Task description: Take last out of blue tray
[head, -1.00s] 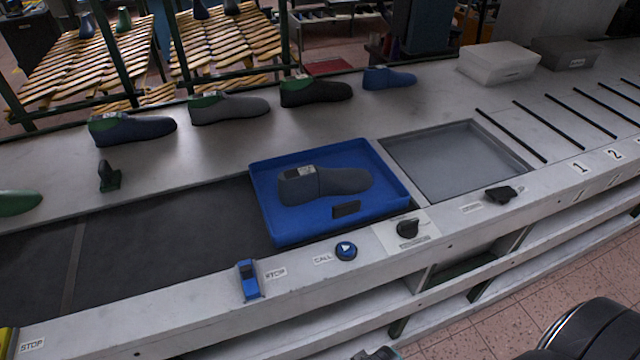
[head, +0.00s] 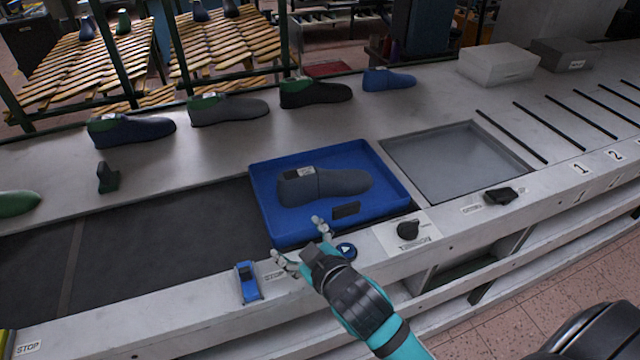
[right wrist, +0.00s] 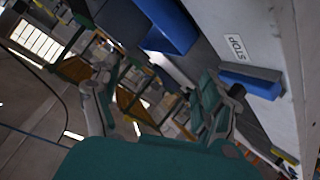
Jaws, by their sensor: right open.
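The tray sits at the right end of the dark conveyor belt. The blue tray's underside or side (right wrist: 168,28) also shows there. My left gripper is not in view.
A blue stop switch (head: 248,283) and a black knob (head: 408,230) stand on the front rim. Several lasts, such as a grey one (head: 232,108), line the back counter. A grey recessed tray (head: 455,160) to the right is empty.

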